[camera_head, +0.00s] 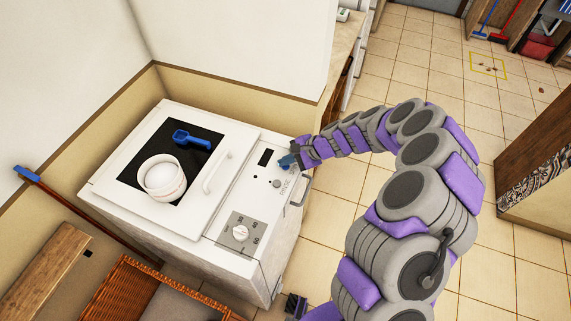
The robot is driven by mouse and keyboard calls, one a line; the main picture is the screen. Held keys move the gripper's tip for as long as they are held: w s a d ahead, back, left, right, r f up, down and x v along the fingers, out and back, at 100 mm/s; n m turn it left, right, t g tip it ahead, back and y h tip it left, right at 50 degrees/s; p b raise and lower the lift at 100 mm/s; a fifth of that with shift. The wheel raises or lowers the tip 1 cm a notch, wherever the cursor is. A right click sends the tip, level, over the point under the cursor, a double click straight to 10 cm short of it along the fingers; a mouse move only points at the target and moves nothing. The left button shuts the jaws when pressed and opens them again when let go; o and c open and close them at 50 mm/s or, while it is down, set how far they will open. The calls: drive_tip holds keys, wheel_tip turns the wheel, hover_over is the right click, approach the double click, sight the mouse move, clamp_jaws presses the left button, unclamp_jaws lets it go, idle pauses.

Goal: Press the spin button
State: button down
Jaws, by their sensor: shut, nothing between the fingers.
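A white machine (180,222) stands against the wall, with a lid (112,190) and a control strip along its right side. The strip carries a dark display (265,157), a small round grey button (277,184) with tiny lettering beside it, and a white dial (240,232) on a grey plate. I cannot read which control is the spin button. My gripper (287,161) is shut and empty at the far end of the strip, just right of the display and beyond the round button. Whether it touches the panel I cannot tell.
A white bowl (162,180) and a blue scoop (192,139) lie on the lid's dark window. A lid handle (217,172) and a side handle (303,190) stick out. A wicker basket (120,290) and broom (75,210) stand nearby. Tiled floor (330,262) on the right is open.

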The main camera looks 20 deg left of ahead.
sight(288, 167)
drive_tip(key=shift+d+r+p, duration=0.3)
drive_tip(key=shift+r+p, duration=0.35)
drive_tip(key=shift+r, duration=0.3)
drive_tip(key=shift+r+p, duration=1.5)
drive_tip(key=shift+r, duration=0.95)
